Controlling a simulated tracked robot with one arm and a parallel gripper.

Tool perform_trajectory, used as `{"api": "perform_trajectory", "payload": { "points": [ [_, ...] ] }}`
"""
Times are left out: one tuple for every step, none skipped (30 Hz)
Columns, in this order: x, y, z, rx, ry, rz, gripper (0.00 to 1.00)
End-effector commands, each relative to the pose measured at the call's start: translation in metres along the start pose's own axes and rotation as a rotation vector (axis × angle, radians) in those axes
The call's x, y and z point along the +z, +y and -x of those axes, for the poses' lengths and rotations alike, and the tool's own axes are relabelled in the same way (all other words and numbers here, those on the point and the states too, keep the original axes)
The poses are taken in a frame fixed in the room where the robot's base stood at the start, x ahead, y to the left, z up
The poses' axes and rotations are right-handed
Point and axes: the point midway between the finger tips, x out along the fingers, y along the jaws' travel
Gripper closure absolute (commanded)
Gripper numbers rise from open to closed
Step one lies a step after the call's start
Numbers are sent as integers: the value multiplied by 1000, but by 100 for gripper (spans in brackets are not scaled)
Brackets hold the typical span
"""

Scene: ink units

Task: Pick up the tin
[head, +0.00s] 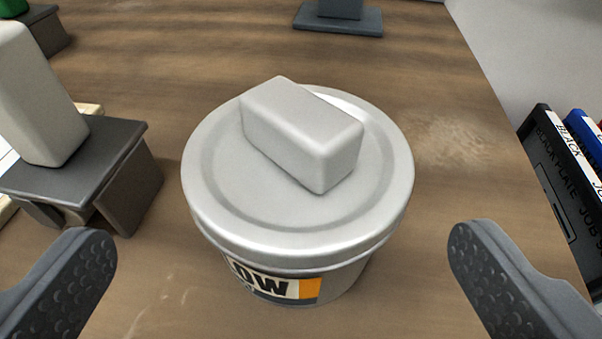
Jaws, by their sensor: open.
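The tin (300,235) stands upright on the wooden table in the middle of the head view. It is round and light grey, with a rimmed lid and a raised block-shaped handle (302,133) on top. A label on its near side shows "OW" and an orange patch. My gripper (282,265) is open, with one dark padded finger to the left of the tin and one to the right. Both fingers are apart from the tin, on its near side.
A dark stand (85,165) with a pale block (38,95) on it is left of the tin. Another dark stand base (338,20) is at the back. Black and blue binders (563,175) stand beyond the table's right edge. The wooden table (190,55) is clear behind the tin.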

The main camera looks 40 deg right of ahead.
Motion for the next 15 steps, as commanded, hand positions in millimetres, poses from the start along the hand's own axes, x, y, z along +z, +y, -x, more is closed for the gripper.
{"api": "perform_trajectory", "payload": {
  "points": [
    [2, 0, -8, 0, -2, 0, 0],
    [2, 0, -11, 0, -2, 0, 0],
    [2, 0, -15, 0, -2, 0, 0],
    [1, 0, -17, 0, -1, 0, 0],
    [1, 0, -19, 0, 0, -1, 0],
    [0, 0, -21, 0, 1, -1, 0],
    [0, 0, -22, 0, 1, -1, 0],
    [0, 0, -23, 0, 2, -1, 0],
    [0, 0, -24, 0, 2, -1, 0],
    [0, 0, -26, 0, 2, -1, 0],
    [0, 1, -27, 0, 2, -1, 0],
    [1, 2, -30, 0, 2, -1, 0],
    [2, 2, -33, 0, 2, -1, 0],
    [2, 3, -36, 0, 1, -1, 0],
    [4, 4, -41, 0, 0, -1, 0]
  ]
}}
